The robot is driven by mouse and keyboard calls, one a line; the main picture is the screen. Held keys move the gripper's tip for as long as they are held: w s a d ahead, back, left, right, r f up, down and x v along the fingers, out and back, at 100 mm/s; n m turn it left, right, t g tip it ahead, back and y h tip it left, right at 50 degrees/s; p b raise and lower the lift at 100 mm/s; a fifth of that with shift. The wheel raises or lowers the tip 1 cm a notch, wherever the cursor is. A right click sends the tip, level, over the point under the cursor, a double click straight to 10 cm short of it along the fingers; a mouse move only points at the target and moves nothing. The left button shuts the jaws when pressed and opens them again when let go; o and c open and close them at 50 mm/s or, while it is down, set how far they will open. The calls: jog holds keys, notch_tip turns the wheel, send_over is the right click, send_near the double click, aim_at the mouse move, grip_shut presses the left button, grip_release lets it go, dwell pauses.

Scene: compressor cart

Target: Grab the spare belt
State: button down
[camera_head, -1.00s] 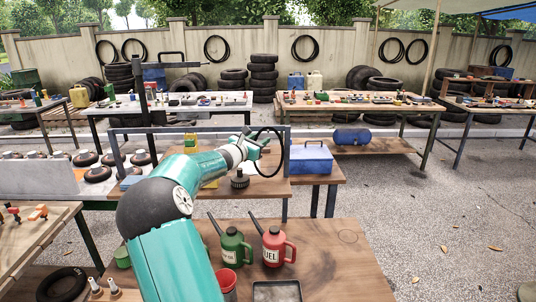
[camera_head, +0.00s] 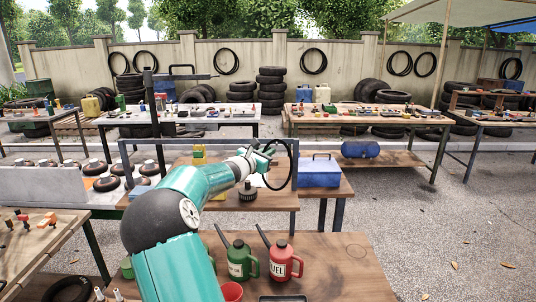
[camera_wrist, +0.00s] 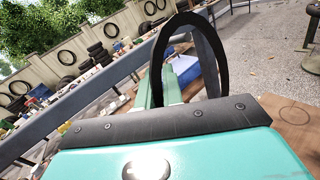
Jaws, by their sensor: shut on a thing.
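The spare belt (camera_head: 292,165) is a thin black loop. My gripper (camera_head: 268,151) is shut on it at the loop's upper left side and holds it up in the air, in front of the blue toolbox. In the wrist view the belt (camera_wrist: 157,62) arches up as a dark band beside the pale green fingers (camera_wrist: 172,88). The gripped stretch of the belt is partly hidden by the fingers.
A grey frame (camera_head: 210,137) crosses the wooden table behind my gripper. A green can (camera_head: 240,260) and a red fuel can (camera_head: 281,261) stand on the near table.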

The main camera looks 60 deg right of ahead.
jog(key=s+a, duration=0.3)
jog(key=a, duration=0.4)
jog(key=s+a, duration=0.4)
jog(key=a, duration=0.4)
jog(key=shift+s, duration=0.3)
